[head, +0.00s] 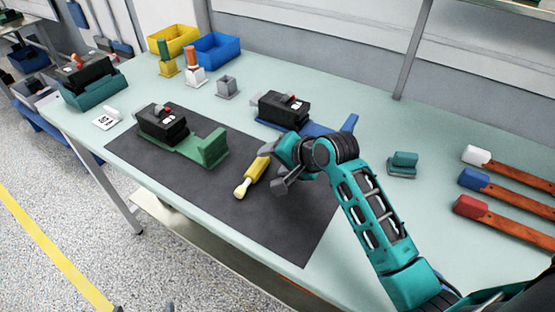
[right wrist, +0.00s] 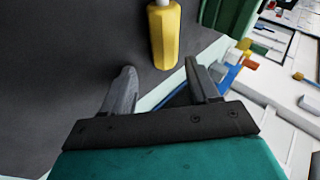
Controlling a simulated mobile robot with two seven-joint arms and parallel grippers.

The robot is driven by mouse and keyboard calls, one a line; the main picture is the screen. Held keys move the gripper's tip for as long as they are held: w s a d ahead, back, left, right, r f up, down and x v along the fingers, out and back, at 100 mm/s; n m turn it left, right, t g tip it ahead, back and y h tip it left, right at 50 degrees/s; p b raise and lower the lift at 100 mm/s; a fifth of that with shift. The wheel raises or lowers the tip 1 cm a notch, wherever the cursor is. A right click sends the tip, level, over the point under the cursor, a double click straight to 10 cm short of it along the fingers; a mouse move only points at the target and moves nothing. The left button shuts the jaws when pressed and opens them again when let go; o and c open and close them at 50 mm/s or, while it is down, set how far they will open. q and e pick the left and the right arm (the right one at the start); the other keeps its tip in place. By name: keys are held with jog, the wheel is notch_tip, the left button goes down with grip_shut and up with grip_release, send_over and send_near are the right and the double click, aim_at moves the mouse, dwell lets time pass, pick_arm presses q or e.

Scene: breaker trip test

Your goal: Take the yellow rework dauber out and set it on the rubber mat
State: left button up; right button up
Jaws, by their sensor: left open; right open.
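The yellow dauber (head: 256,174), with a cream tip, appears to lie on the dark rubber mat (head: 285,225). Its tip points to the lower left in the head view. My right gripper (head: 275,168) is open at the dauber's rear end. In the right wrist view the dauber (right wrist: 164,40) lies just beyond the open fingers (right wrist: 163,82), lined up with the gap and not gripped. Two grey tips at the bottom edge of the head view look like my left gripper (head: 144,307), apart and away from the mat.
A breaker (head: 160,122) by a green fixture (head: 205,148) is on the mat's left; another (head: 283,108) is by a blue fixture (head: 335,130). Green and orange upright tools, a grey block (head: 226,88) and bins stand behind. Coloured-head mallets (head: 490,205) lie right. The mat's front is clear.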

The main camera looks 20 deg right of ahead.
jog(key=shift+s+d+f, duration=0.1)
jog(key=shift+s+f, duration=0.05)
jog(key=shift+f, duration=0.1)
jog(key=shift+s+d+r, duration=0.25)
jog(key=shift+s+r, duration=0.1)
jog(key=shift+s, duration=0.05)
jog(key=v, duration=1.2)
jog(key=shift+w+a+r, duration=0.2)
